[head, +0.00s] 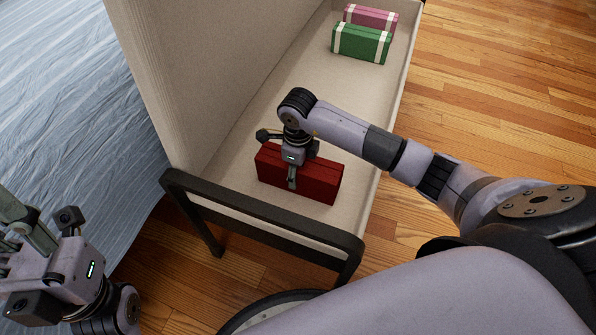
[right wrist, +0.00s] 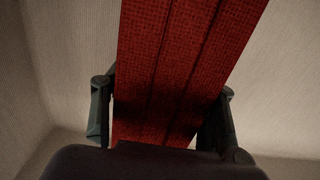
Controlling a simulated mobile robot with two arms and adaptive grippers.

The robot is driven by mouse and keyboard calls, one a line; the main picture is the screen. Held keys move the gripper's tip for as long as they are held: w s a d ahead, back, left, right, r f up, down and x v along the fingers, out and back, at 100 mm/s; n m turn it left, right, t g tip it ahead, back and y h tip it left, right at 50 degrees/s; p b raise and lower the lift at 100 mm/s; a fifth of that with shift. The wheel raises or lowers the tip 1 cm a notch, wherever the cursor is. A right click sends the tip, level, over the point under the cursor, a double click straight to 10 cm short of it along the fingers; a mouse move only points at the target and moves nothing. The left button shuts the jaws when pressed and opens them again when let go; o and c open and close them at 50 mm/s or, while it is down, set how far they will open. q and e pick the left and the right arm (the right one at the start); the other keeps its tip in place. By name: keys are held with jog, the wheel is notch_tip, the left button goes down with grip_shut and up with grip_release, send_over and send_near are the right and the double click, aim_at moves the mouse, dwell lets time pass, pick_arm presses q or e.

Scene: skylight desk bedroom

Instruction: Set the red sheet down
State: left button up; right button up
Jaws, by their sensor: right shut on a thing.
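The red sheet (head: 322,180) is a folded, box-shaped bundle over the beige seat of the bench (head: 262,128), near its dark-framed end. My right gripper (head: 296,166) points down over it with its fingers on either side. In the right wrist view the red sheet (right wrist: 180,70) runs between the two fingers of the right gripper (right wrist: 160,120), which is shut on it. I cannot tell whether its underside touches the seat. My left gripper (head: 22,222) is at the lower left, away from the sheet, with its fingers partly cut off by the picture edge.
A green bundle with pale bands (head: 361,43) and a pink one (head: 371,18) lie at the bench's far end. The seat between them and the red sheet is clear. The tall backrest (head: 190,60), dark end frame (head: 270,212) and blue bed (head: 70,90) bound the space.

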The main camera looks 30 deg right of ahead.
jog(key=shift+r, duration=0.15)
jog(key=o, duration=1.5)
jog(key=shift+o, duration=0.2)
